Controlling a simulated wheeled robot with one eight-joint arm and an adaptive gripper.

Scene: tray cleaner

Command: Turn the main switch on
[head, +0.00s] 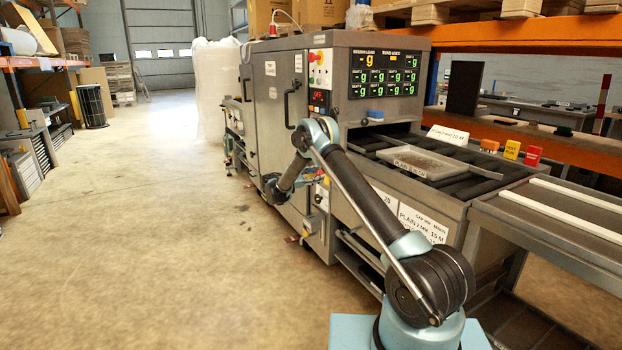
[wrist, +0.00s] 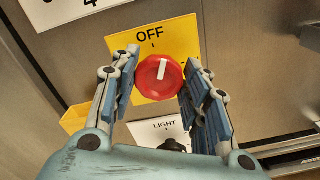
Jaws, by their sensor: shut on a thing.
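The main switch is a round red knob (wrist: 159,78) with a white line, on a yellow plate (wrist: 151,102) marked OFF, in the wrist view. The white line points up, close to the mark under OFF. My gripper (wrist: 163,62) has one finger on each side of the knob and is shut on it. In the head view my arm reaches down to the machine's side, and the knob and fingertips cannot be made out there.
A black knob (wrist: 172,145) on a white LIGHT plate sits just below the switch. The grey tray cleaner (head: 345,40) has a lit display (head: 384,72). A tray (head: 415,160) lies on its rollers. The floor (head: 150,220) at left is open.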

